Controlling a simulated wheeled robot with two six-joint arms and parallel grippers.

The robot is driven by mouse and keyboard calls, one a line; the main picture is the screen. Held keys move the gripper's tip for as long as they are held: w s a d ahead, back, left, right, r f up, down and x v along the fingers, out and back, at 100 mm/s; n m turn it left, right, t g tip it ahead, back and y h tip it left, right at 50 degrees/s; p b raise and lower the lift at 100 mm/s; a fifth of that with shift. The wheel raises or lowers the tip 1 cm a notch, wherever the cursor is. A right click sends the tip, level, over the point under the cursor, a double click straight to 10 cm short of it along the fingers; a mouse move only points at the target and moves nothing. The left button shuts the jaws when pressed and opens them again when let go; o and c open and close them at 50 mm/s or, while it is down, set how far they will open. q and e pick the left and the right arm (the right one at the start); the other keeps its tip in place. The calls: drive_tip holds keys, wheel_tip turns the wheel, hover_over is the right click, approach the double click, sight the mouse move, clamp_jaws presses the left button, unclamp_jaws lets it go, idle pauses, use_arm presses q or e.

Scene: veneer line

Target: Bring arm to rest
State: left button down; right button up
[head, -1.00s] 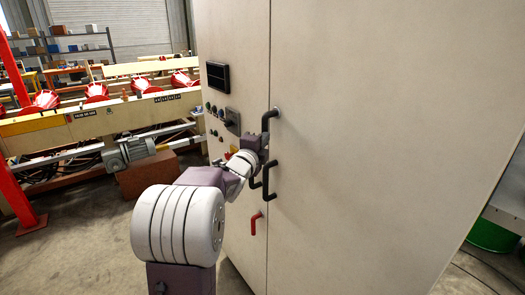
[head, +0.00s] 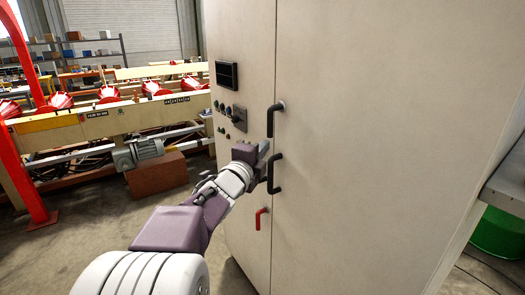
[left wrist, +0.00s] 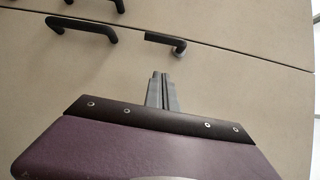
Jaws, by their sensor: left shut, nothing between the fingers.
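My left arm reaches from the bottom of the head view toward a tall beige cabinet (head: 370,130). Its left gripper (head: 263,150) is in front of the door seam, near the gap between the upper black handle (head: 270,119) and the lower black handle (head: 273,176). In the left wrist view the gripper fingers (left wrist: 160,92) are together, with nothing between them. They point at the cabinet face, just short of a black handle (left wrist: 165,41) in the picture. Another black handle (left wrist: 78,28) lies to the left. My right gripper is in neither view.
A red handle (head: 260,218) is low on the cabinet. A panel with a dark display (head: 227,75), buttons and a rotary switch (head: 239,117) is left of the seam. A conveyor line (head: 110,118) and red post (head: 25,150) stand left. A grey ledge (head: 505,180) and green bin (head: 498,232) stand right.

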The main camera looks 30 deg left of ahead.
use_arm(q)
drive_tip(key=w+d+f+m+g+h, duration=0.1)
drive_tip(key=w+d+f+h, duration=0.15)
drive_tip(key=d, duration=0.35)
drive_tip(key=w+d+f+h, duration=0.1)
drive_tip(key=d+f+h, duration=0.1)
drive_tip(key=d+f, duration=0.25)
drive_tip(key=s+d+f+n+g, duration=0.1)
drive_tip(key=d+f+n+g, duration=0.15)
drive_tip(key=f, duration=0.45)
drive_tip(key=s+d+f+n+g, duration=0.2)
drive_tip(key=d+f+g, duration=0.1)
drive_tip(key=f, duration=0.4)
drive_tip(key=s+d+f+n+g, duration=0.1)
drive_tip(key=s+f+n+g, duration=0.9)
drive_tip(key=s, duration=1)
wheel_tip(320, 180, down, 5)
drive_tip(key=n+y, duration=0.1)
drive_tip(key=n, duration=0.2)
drive_tip(key=shift+d, duration=0.3)
drive_tip(key=shift+a+r, duration=0.1)
